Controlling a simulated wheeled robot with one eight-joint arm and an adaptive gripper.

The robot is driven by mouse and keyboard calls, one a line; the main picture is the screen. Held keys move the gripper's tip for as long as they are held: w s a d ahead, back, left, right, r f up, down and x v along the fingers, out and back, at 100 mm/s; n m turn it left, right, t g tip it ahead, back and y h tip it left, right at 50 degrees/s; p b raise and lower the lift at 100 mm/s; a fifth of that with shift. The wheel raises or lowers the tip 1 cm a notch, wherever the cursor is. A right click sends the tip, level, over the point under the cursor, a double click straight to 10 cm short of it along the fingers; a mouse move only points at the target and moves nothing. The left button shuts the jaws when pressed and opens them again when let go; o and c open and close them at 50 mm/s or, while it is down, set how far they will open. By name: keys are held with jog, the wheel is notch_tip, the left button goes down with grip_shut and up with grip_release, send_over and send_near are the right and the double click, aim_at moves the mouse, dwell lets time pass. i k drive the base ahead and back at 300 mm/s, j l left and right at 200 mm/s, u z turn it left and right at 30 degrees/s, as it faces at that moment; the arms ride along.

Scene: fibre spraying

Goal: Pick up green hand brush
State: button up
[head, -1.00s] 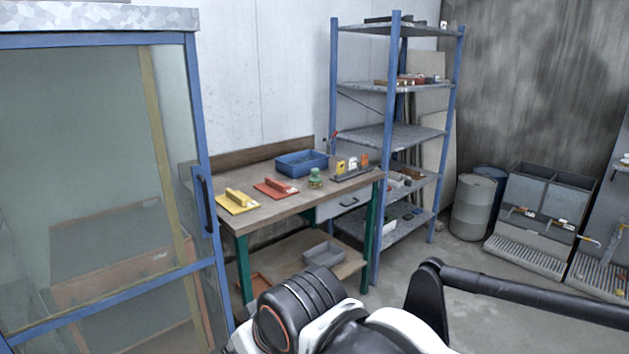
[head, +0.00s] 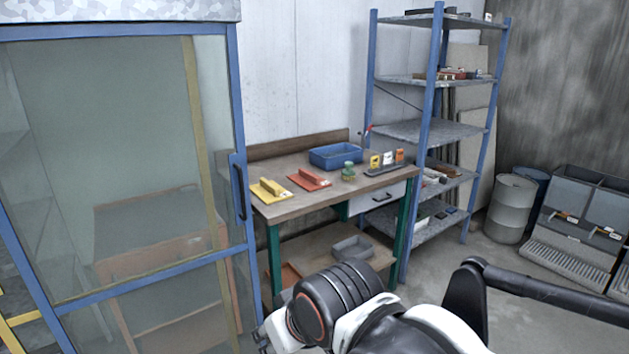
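My arm crosses the bottom of the head view, well short of the bench. No fingers of my gripper can be made out, and nothing of mine touches the brush.
A yellow float (head: 270,190), red float (head: 310,180) and blue tray (head: 336,156) share the benchtop. A blue-framed glass cabinet (head: 243,200) stands close on the left. A blue shelving rack (head: 427,133) and grey drum (head: 511,208) stand right. Floor shows right of the bench.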

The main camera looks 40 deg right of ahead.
aim_at(348, 174)
jog(key=i+l, duration=0.2)
jog(key=l, duration=0.3)
jog(key=i+l, duration=0.2)
jog(key=l, duration=0.25)
jog(key=i+l, duration=0.2)
jog(key=l, duration=0.3)
jog(key=i+l, duration=0.2)
jog(key=l, duration=0.25)
jog(key=i+l, duration=0.2)
jog(key=l, duration=0.3)
jog(key=i+l, duration=0.2)
jog(key=l, duration=0.25)
jog(key=i+l, duration=0.2)
jog(key=l, duration=0.3)
jog(key=i+l, duration=0.2)
jog(key=l, duration=0.25)
